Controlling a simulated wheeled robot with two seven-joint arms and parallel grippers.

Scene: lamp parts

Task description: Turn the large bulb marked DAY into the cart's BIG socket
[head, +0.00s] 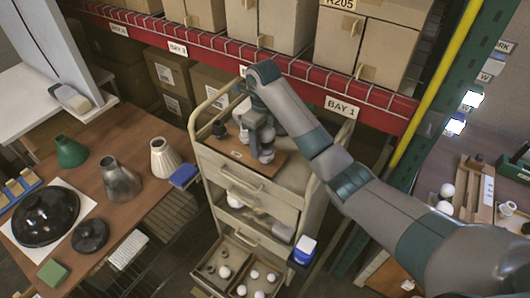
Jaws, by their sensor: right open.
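The beige cart (222,162) stands in the middle with a brown board (228,145) on its top. A small dark socket-like part (219,129) stands at the board's left. A small whitish rounded thing (243,134) shows just left of my right gripper; I cannot tell whether it is the large bulb. My right gripper (264,155) is open, pointing down low over the board's right part. The arm hides what lies behind it. No DAY or BIG marking is readable. My left gripper is out of view.
White bulbs lie in the cart's lower trays (240,290). A wooden table (110,180) at left holds several lampshades and a black dome (45,215). A red shelf beam (290,80) with boxes runs behind the cart.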

